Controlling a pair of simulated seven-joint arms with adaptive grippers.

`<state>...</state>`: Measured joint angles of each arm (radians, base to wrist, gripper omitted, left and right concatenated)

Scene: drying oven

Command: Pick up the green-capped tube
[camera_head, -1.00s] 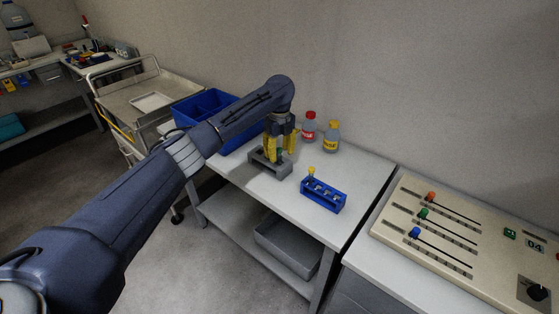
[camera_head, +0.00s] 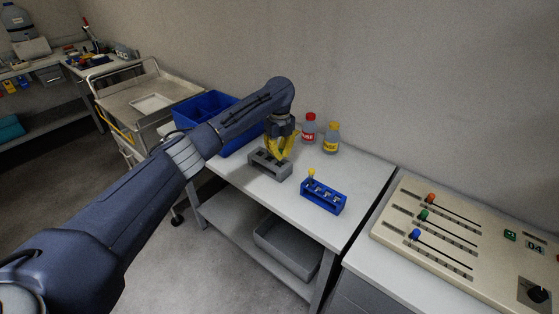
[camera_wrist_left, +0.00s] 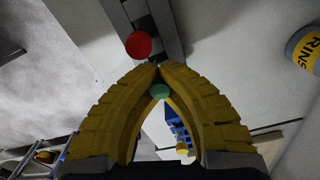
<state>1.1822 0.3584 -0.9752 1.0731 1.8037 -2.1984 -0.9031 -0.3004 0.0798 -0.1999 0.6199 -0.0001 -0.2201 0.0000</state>
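The green-capped tube shows in the left wrist view as a round green cap (camera_wrist_left: 160,91) between my two yellow fingers; its body is hidden. My left gripper (camera_head: 279,157) is over the grey rack (camera_head: 262,168). In the wrist view my left gripper (camera_wrist_left: 158,69) has its fingertips drawn together around the tube below the cap. Whether the tube is still seated in the rack cannot be told. In the head view the fingers cover the cap. My right gripper is not in view.
A blue rack (camera_head: 322,198) with a yellow-capped tube (camera_head: 311,173) stands to the right. A red-capped bottle (camera_head: 309,129) and a yellow-labelled bottle (camera_head: 331,138) stand behind. A blue bin (camera_head: 240,143) is left. A red cap (camera_wrist_left: 138,45) shows near the fingertips.

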